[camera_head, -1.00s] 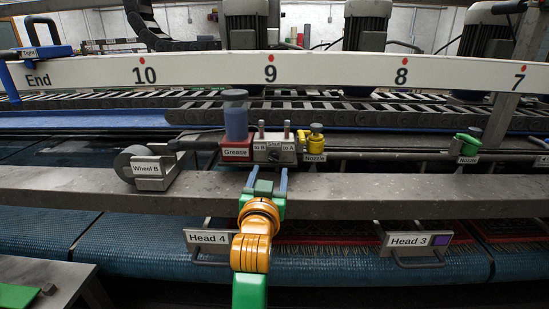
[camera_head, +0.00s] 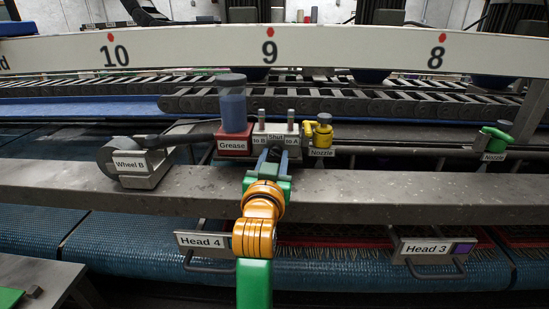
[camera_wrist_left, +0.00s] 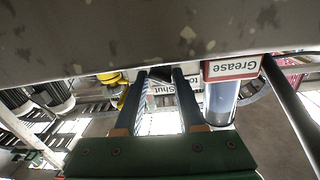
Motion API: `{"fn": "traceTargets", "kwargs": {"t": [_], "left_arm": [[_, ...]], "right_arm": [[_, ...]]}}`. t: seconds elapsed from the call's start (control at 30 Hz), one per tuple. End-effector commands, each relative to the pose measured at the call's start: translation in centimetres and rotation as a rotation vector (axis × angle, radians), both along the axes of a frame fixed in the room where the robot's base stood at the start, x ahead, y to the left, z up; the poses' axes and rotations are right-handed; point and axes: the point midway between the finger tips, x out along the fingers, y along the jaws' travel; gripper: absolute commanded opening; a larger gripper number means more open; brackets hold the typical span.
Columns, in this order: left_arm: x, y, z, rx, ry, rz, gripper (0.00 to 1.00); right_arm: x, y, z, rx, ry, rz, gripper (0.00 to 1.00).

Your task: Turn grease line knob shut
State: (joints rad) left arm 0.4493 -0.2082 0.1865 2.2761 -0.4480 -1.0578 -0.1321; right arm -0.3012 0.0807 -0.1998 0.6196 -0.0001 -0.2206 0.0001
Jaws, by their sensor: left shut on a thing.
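The grease line valve block (camera_head: 288,128) carries a "to B / Shut / to A" label and stands on the beam, between the red Grease base (camera_head: 232,142) and a yellow nozzle (camera_head: 322,133). A dark knob (camera_head: 274,154) shows small on the block's front, mostly covered by my fingers. My left gripper (camera_head: 275,155) reaches up to the block and is shut on the knob. In the left wrist view my two fingers (camera_wrist_left: 163,80) point at the block, with the "Shut" label (camera_wrist_left: 163,89) upside down between them. The knob's pointing direction cannot be made out. My right gripper is not in view.
A clear blue grease cylinder (camera_head: 234,108) rises above the Grease base. The Wheel B unit (camera_head: 142,165) is left on the grey beam (camera_head: 400,200), and a green nozzle (camera_head: 496,142) is at the right. Head 4 (camera_head: 203,240) and Head 3 (camera_head: 428,248) hang below the beam.

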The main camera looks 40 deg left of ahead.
Motion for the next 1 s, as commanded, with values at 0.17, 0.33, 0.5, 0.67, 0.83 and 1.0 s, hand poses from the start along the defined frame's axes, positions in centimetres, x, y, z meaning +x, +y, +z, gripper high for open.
{"fn": "traceTargets", "kwargs": {"t": [0.17, 0.33, 0.5, 0.67, 0.83, 1.0], "left_arm": [[0.0, 0.0, 0.1, 0.015, 0.01, 0.0, 0.0], [0.0, 0.0, 0.3, 0.075, 0.049, -0.001, 0.0], [0.0, 0.0, 0.6, 0.183, 0.116, 0.0, 0.0], [0.0, 0.0, 0.6, 0.311, 0.195, -0.002, 0.0], [0.0, 0.0, 0.7, 0.449, 0.28, -0.002, 0.0], [0.1, -0.1, 0.7, 0.58, 0.357, -0.002, 0.0]], "right_arm": [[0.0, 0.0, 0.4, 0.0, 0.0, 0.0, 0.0], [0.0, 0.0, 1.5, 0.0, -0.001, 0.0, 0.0], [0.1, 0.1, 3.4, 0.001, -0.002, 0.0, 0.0], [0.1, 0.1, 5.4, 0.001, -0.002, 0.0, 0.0], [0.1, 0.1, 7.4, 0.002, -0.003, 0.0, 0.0], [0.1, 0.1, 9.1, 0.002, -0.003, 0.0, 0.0]]}}
